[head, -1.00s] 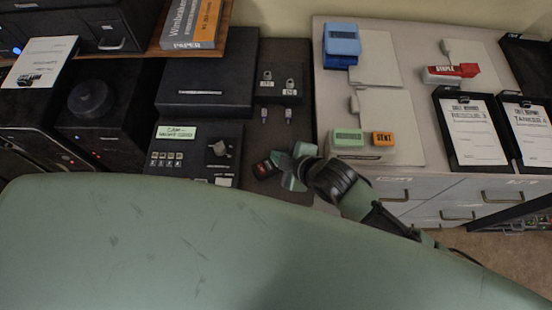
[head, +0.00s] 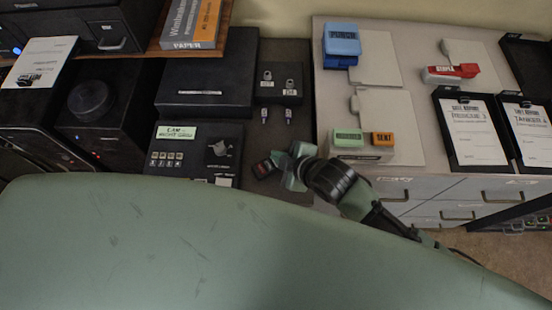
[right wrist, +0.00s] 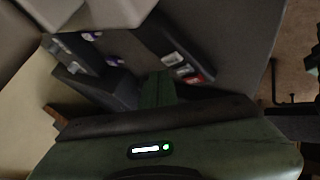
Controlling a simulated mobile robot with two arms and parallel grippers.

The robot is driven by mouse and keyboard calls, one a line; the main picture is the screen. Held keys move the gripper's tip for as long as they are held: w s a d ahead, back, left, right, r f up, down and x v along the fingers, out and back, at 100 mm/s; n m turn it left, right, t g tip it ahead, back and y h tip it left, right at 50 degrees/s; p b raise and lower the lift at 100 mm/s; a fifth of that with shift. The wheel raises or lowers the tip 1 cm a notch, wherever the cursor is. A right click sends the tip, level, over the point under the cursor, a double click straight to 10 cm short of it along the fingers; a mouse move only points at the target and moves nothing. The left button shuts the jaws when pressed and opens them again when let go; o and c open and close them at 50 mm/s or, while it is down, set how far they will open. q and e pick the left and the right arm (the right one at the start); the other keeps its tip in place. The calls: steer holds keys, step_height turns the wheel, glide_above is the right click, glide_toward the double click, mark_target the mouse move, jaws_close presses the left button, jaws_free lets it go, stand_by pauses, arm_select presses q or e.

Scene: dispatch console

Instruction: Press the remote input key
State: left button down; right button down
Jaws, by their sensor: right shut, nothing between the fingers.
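A black control panel (head: 198,152) with a pale green label stands left of centre in the head view. A row of several small light keys (head: 166,159) is on it, beside a dark knob (head: 219,150). The key lettering is too small to read, so I cannot tell which is the remote input key. My right gripper (head: 284,167) is shut and empty, to the right of the panel and apart from it. In the right wrist view a green finger (right wrist: 158,90) shows. My left gripper is not in view.
A small dark object with a red patch (head: 265,168) lies between panel and gripper. A black box with two knobs (head: 278,85) stands behind. Stamps, a red stapler (head: 451,73) and clipboards (head: 474,132) cover the pale desk at right. A green surface (head: 200,240) fills the foreground.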

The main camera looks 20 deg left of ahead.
steer(key=shift+f, duration=0.1)
stand_by(0.3)
steer(key=shift+f, duration=0.3)
steer(key=shift+f, duration=0.35)
stand_by(0.5)
steer(key=shift+r, duration=0.1)
steer(key=shift+r+p, duration=0.65)
steer(key=shift+p, duration=0.1)
step_height(320, 180, up, 5)
steer(key=p, duration=0.5)
steer(key=shift+r, duration=0.1)
stand_by(0.3)
